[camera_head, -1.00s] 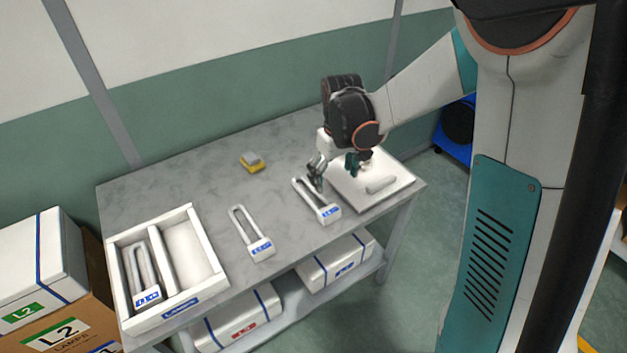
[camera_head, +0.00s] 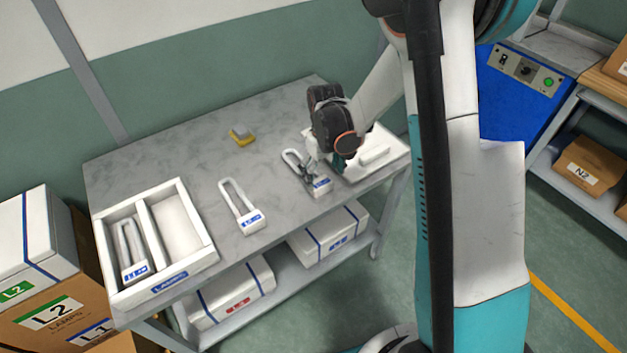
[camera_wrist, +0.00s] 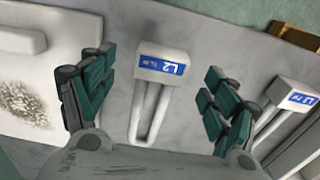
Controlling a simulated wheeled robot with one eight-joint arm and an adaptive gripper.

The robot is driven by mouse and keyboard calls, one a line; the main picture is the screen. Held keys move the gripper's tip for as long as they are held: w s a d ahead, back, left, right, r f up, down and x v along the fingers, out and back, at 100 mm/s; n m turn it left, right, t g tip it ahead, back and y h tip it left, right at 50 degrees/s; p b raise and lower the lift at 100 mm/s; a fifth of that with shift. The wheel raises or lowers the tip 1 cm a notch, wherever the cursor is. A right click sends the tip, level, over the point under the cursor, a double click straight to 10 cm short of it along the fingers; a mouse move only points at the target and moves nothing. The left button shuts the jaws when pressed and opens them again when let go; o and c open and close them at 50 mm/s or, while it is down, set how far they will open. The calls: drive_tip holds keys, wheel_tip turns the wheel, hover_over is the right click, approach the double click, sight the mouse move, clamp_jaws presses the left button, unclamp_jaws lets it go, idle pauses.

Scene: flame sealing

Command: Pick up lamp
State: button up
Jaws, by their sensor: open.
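The nearest lamp, white and U-shaped with a blue-labelled base (camera_head: 320,186), lies on the grey table below my gripper (camera_head: 318,164). In the wrist view this lamp (camera_wrist: 161,68) shows its L2 label. Its base and two-legged loop lie between the two teal-padded fingers of my gripper (camera_wrist: 156,84). The fingers are spread wide, with gaps to the lamp on both sides, and hold nothing. I cannot tell the exact height of the fingertips. A second lamp (camera_head: 250,221) lies further left on the table; another lamp (camera_head: 134,272) lies in the white divided tray (camera_head: 183,282).
A white slab (camera_head: 392,165) bearing a pale block (camera_head: 374,155) lies just right of my gripper. A yellow-and-grey block (camera_head: 241,137) sits towards the back of the table. The table's middle is mostly clear.

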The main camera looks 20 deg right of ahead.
sight(322, 183)
wheel_tip(322, 183, down, 5)
drive_tip(key=shift+a+f+b, duration=0.1)
drive_tip(key=shift+b, duration=1)
drive_tip(key=shift+s, duration=0.1)
drive_tip(key=c, duration=1.2)
